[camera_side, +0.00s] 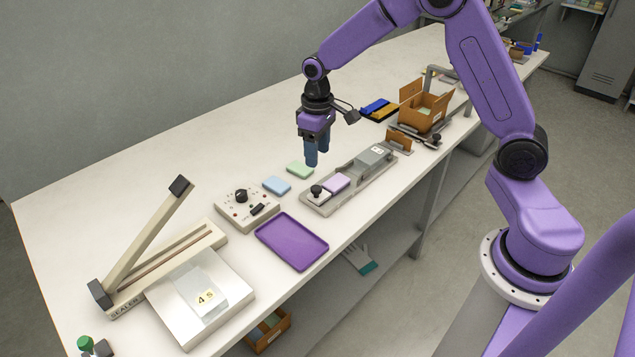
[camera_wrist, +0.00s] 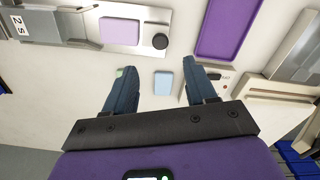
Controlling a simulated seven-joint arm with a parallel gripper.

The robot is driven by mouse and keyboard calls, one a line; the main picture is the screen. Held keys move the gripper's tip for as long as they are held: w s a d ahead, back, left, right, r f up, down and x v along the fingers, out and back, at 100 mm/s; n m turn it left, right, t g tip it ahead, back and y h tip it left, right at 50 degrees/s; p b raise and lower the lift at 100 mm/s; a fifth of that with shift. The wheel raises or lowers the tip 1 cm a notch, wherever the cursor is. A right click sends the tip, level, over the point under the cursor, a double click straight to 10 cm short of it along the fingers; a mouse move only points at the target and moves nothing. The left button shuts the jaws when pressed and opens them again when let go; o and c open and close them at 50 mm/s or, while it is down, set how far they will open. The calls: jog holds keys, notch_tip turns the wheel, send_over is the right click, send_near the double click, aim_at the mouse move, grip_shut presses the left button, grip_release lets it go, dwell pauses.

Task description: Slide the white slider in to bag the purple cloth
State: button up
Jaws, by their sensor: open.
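The white slider (camera_side: 319,198) with a black knob (camera_side: 316,189) sits at the near left end of a grey metal track. The pale purple cloth (camera_side: 336,182) lies flat on the track beside the slider, between it and the grey box (camera_side: 374,158) at the far end. In the wrist view the purple cloth (camera_wrist: 120,31) and black knob (camera_wrist: 160,41) show near the top. My gripper (camera_side: 317,155) is open and empty, pointing down above the table just behind the track. It does not touch the slider.
A green cloth (camera_side: 300,169) and a blue cloth (camera_side: 276,185) lie behind the track. A control box (camera_side: 247,205), a purple tray (camera_side: 291,241) and a sealer (camera_side: 160,265) stand to the left. A cardboard box (camera_side: 424,108) stands at the right. The table's back is clear.

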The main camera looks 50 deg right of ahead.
aim_at(318, 188)
notch_tip(318, 188, down, 10)
jog(key=shift+f, duration=0.15)
dwell(0.3)
